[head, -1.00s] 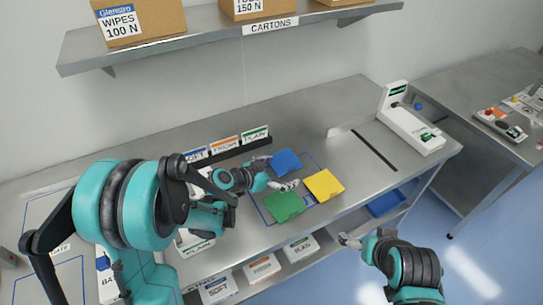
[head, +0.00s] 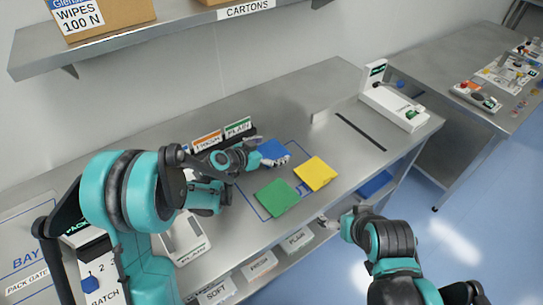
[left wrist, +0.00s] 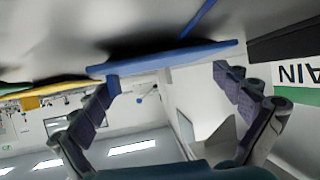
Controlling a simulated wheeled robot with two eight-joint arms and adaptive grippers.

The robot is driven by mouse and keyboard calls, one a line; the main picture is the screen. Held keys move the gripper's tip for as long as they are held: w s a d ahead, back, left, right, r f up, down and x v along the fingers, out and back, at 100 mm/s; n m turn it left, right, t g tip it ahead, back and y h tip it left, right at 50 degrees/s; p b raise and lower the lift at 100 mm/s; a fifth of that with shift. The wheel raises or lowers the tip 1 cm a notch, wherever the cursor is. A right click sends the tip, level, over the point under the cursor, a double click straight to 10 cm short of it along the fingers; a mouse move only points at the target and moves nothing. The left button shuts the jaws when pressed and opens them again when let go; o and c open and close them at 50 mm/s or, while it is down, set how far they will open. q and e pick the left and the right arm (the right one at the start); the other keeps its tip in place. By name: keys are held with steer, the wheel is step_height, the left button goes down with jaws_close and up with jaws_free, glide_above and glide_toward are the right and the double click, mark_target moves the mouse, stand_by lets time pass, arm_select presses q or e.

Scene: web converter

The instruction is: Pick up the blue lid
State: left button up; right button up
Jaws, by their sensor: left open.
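The blue lid (head: 271,149) lies on the steel bench, behind the yellow lid (head: 315,173) and the green lid (head: 277,197). My left gripper (head: 276,162) is at the blue lid's near edge and partly covers it. In the left wrist view the blue lid (left wrist: 165,58) shows nearly edge-on, just beyond the fingertips. The left fingers (left wrist: 166,77) are spread apart with nothing held between them; I cannot tell whether a fingertip touches the lid. My right gripper (head: 333,224) is low by the bench's front edge, away from the lids; its jaws are too small to read.
Labelled cards (head: 238,126) stand in a rail behind the lids, close to my left gripper. A white device (head: 394,107) stands at the bench's right end. A shelf (head: 150,38) with cartons hangs above.

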arm_select(q)
steer(key=c, duration=0.4)
jaws_close()
stand_by(0.7)
